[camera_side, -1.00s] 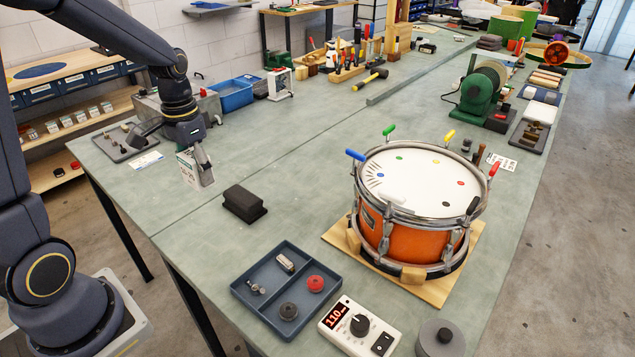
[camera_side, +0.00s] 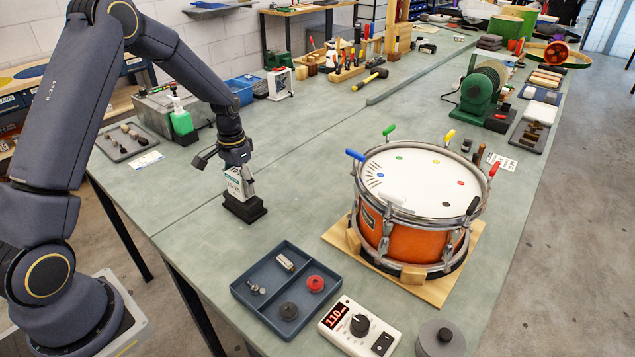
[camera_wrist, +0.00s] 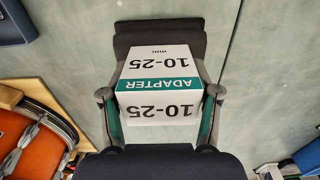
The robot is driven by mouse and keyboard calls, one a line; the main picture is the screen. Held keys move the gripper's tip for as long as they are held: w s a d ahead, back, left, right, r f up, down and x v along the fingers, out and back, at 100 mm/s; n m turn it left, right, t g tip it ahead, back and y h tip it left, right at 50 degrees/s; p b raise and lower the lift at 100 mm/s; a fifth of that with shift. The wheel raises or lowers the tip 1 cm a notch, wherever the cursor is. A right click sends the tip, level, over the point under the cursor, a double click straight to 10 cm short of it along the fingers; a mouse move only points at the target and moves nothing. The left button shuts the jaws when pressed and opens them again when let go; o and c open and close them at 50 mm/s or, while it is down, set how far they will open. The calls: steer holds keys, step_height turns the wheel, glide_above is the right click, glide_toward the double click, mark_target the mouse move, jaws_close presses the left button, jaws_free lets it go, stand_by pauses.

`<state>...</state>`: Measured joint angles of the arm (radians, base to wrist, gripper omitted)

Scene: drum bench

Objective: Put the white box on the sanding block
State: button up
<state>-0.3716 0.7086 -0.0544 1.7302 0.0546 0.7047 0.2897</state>
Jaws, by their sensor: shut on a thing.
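The white box (camera_side: 238,184) with a green band is in my gripper (camera_side: 240,180), directly over the sanding block (camera_side: 244,208). In the wrist view the white box (camera_wrist: 158,85) reads "ADAPTER 10-25", and both fingers of my gripper (camera_wrist: 160,103) press on its sides. The dark sanding block (camera_wrist: 160,35) shows behind the box. The box's lower edge looks at or very near the block's top; I cannot tell whether they touch. My gripper hides part of the box in the side view.
A blue divided tray (camera_side: 285,288) with small parts lies in front of the block. An orange drum (camera_side: 415,215) stands on a wooden board to the right. A green bottle (camera_side: 181,118) and a grey tray (camera_side: 127,141) are behind left. The bench around the block is clear.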

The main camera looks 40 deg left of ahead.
steer(key=shift+f, duration=0.15)
steer(key=o, duration=1.2)
